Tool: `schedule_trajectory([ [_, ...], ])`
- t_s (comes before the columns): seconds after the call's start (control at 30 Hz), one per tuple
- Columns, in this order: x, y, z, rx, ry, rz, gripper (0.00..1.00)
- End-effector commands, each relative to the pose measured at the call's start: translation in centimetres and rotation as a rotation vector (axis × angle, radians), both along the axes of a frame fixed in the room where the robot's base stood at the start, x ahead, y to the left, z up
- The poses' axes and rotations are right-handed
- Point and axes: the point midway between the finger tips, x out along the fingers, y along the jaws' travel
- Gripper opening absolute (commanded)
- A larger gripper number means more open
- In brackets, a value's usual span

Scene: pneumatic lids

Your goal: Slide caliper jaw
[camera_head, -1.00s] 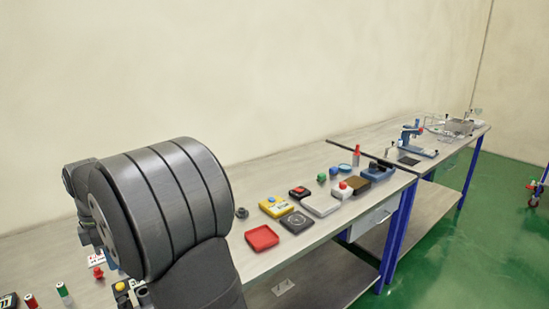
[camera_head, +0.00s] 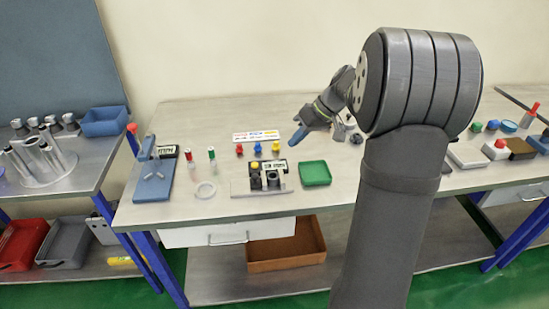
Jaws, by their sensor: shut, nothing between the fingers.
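My gripper (camera_head: 303,133) is at the end of my arm, a small blue tip shut and empty over the rear middle of the bench. It is too small for finger detail. No caliper jaw can be made out with certainty. A blue device (camera_head: 153,180) with a digital display (camera_head: 166,152) lies at the left end of the bench, well left of my gripper. A grey plate device (camera_head: 243,187) with yellow- and black-topped posts and another display (camera_head: 272,167) stands in front and left of my gripper. Either may be a measuring tool.
A green tray (camera_head: 315,173), a clear ring (camera_head: 205,190), red (camera_head: 188,155) and green (camera_head: 212,156) markers, and small red, blue and yellow pieces (camera_head: 258,148) share the bench (camera_head: 220,115). A blue bin (camera_head: 105,121) and tube rack (camera_head: 40,165) stand left. My arm hides part of the right side.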

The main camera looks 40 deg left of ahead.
Motion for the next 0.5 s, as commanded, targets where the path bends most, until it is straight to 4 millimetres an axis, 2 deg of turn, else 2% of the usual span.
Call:
schedule_trajectory([
  [0.17,-0.9,1.2,-2.1,-0.003,0.004,0.004,0.00],
  [0.5,-3.1,4.5,-8.1,-0.004,0.002,0.005,0.00],
])
